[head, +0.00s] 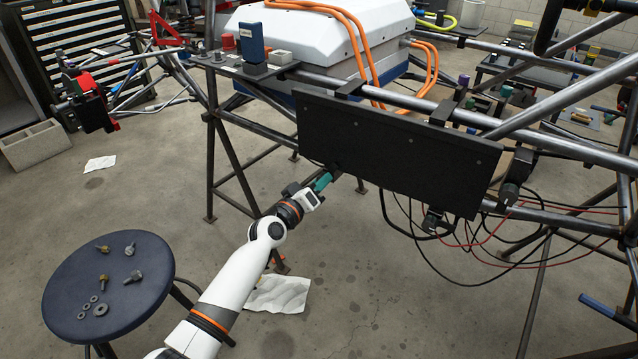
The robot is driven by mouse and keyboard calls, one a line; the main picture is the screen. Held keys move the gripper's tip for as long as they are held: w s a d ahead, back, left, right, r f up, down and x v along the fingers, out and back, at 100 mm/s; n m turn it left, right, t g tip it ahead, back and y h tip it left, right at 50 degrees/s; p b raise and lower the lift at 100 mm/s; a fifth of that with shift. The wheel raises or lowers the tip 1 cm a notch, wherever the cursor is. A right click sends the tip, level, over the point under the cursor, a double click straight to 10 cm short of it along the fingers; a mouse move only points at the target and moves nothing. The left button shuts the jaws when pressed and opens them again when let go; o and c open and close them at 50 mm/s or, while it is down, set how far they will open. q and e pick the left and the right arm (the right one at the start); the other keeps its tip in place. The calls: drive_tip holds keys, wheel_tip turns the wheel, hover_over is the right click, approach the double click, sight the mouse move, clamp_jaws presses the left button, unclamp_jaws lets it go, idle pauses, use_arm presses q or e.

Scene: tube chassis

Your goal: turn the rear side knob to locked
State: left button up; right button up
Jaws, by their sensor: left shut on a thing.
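A black panel (390,145) hangs on the near side of the tube chassis. My left gripper (334,173), with teal fingers, is at the lower left edge of this panel. It is shut on a small dark knob there, which I take to be the rear side knob; it is mostly hidden by the fingers and panel, and its setting cannot be read. Other dark knob-like parts show at the panel's lower edge (433,219) and right end (509,193). My right gripper is not in view.
A round stool (108,262) with bolts and washers stands at the lower left. Loose black and red cables (480,240) hang below the panel. Steel chassis legs (211,165) stand behind my left arm. Paper (279,294) lies on the floor.

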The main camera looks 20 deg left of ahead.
use_arm(q)
drive_tip(key=n, duration=0.5)
drive_tip(key=shift+f, duration=0.1)
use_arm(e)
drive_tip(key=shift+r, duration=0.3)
use_arm(q)
drive_tip(key=shift+n, duration=0.3)
drive_tip(key=o, duration=1)
drive_tip(key=shift+c, duration=0.2)
drive_tip(key=shift+p, duration=0.3)
drive_tip(key=p+v, duration=0.1)
drive_tip(key=v, duration=1.1)
drive_tip(key=shift+p, duration=0.3)
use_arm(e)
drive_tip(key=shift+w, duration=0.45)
use_arm(q)
drive_tip(key=shift+a, duration=0.1)
